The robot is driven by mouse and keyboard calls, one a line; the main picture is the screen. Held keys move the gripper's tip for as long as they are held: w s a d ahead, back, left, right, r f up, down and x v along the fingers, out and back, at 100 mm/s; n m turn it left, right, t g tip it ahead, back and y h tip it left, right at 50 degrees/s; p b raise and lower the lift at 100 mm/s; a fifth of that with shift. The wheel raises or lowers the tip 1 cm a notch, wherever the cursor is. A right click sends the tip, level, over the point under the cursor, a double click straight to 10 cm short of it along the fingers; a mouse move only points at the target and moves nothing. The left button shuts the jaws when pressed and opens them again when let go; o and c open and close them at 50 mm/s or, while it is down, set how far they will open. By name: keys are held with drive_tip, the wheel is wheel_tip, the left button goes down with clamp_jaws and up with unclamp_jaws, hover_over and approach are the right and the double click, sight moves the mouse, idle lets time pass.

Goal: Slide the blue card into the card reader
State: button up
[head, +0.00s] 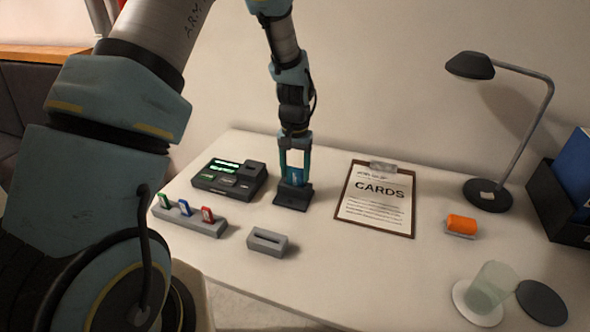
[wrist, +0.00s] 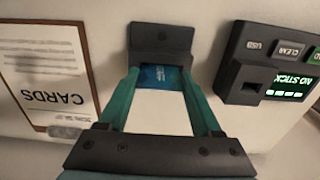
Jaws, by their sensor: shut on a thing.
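The card reader (head: 292,197) is a dark block on the table, right of the console; it also shows at the top of the wrist view (wrist: 160,38). My gripper (head: 295,175) points down over it, shut on the blue card (head: 296,178). In the wrist view the fingers (wrist: 160,85) stand at either side of the blue card (wrist: 166,78). A blue band of it shows against the reader, with a plain white area nearer my palm. The card looks upright and its lower edge is at the reader; how deep it sits in the slot is hidden.
A console (head: 230,180) with lit green displays stands left of the reader. A grey rack (head: 190,222) holds green, blue and red sticks. A grey slotted block (head: 267,242) stands in front. A clipboard (head: 375,198) marked CARDS lies right; a lamp (head: 488,195) stands beyond.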

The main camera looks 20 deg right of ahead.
drive_tip(key=o, duration=1.6)
drive_tip(key=shift+c, duration=0.2)
wheel_tip(320, 180, up, 10)
drive_tip(key=shift+r+b, duration=0.25)
drive_tip(key=shift+b, duration=0.8)
wheel_tip(320, 180, up, 6)
drive_tip(key=p, duration=0.5)
drive_tip(key=shift+r, duration=0.15)
